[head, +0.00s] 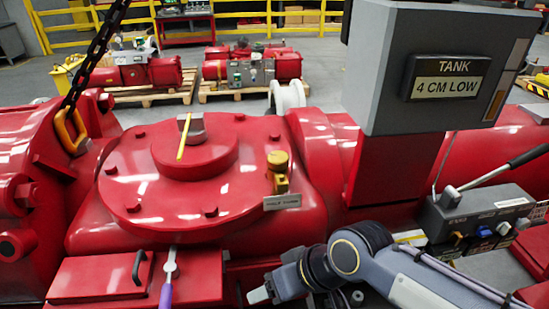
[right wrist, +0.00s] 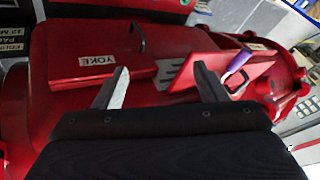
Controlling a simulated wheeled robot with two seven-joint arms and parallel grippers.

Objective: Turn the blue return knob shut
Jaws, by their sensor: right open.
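A small blue knob (head: 483,232) sits on the front of a grey pump box (head: 480,208) at the right of the head view, between an orange-yellow knob (head: 457,237) and a white one (head: 503,228). Whether the blue knob is open or shut cannot be told. My right gripper (head: 258,296) is low in the middle of the head view, well left of the pump box and apart from it. The right wrist view shows the right gripper (right wrist: 164,80) open and empty, facing the red housing. The blue knob is not visible there. My left gripper is not in view.
A large red actuator (head: 235,230) fills the middle. A grey column head with a tank sign (head: 447,80) rises left of the pump box. A lever (head: 500,167) extends above the box. A purple-handled tool (head: 166,292) stands near the red covers; a chain hangs at upper left.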

